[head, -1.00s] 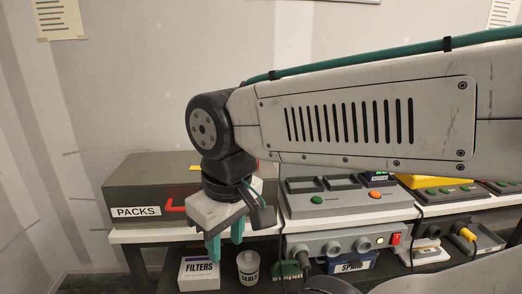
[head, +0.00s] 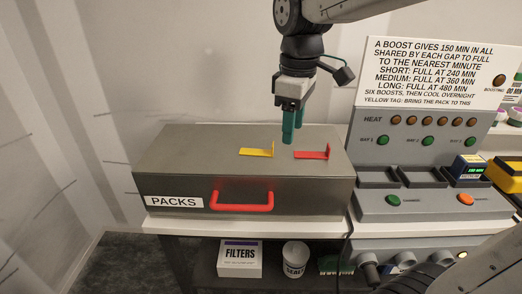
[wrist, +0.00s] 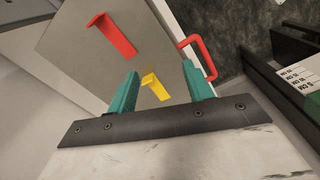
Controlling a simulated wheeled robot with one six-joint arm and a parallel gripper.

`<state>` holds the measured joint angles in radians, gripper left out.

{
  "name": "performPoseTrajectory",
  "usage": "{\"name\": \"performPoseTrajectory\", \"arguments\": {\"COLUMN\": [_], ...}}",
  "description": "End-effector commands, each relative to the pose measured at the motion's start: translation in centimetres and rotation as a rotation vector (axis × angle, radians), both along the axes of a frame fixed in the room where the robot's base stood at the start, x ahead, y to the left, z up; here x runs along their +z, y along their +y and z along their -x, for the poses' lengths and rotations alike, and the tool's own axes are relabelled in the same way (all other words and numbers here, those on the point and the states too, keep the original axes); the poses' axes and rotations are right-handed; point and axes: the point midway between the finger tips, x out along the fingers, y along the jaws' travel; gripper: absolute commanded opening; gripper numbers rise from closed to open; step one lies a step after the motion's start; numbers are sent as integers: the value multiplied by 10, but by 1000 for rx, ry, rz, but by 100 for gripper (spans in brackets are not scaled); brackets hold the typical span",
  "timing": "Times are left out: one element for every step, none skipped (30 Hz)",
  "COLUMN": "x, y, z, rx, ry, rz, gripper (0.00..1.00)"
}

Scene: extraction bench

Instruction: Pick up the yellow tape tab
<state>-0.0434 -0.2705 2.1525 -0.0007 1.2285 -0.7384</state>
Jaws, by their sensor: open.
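The yellow tape tab (head: 258,151) lies on top of the grey PACKS box, with one end bent upright. In the wrist view the yellow tab (wrist: 156,87) shows between my two green fingertips, beyond them. My gripper (head: 292,138) is open and empty, pointing down above the box lid, to the right of the yellow tab in the head view. My gripper's fingers (wrist: 165,80) are also in the wrist view. Nothing hides the tab.
A red tab (head: 313,152) of similar shape lies on the lid to the right. The PACKS box (head: 200,165) has a red handle (head: 242,201) in front. A grey console (head: 425,204) with buttons stands right of the box. A shelf below holds a FILTERS box (head: 240,258).

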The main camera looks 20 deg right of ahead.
Motion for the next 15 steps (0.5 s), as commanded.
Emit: {"name": "performPoseTrajectory", "arguments": {"x": [-2,-2,-3,-4,-4,-6,-6,-7,-9,-11,-14,-18,-21,-25,-30], "y": [3,5,7,8,10,11,12,13,14,14,15,15,15,15,15], "z": [-19,-29,-39,-46,-52,-58,-62,-65,-67,-68,-69,-69,-69,-69,-69], "rx": [70,111,159,190,218,248,265,279,292,299,304,306,307,307,306], "ry": [13,16,20,24,25,28,29,30,32,32,32,33,34,33,34], "rz": [2,3,4,4,5,5,5,5,5,6,5,6,5,6,5], "gripper": [51,51,51,51,51,51,51,51,51,51,51,51,51,51,51]}}
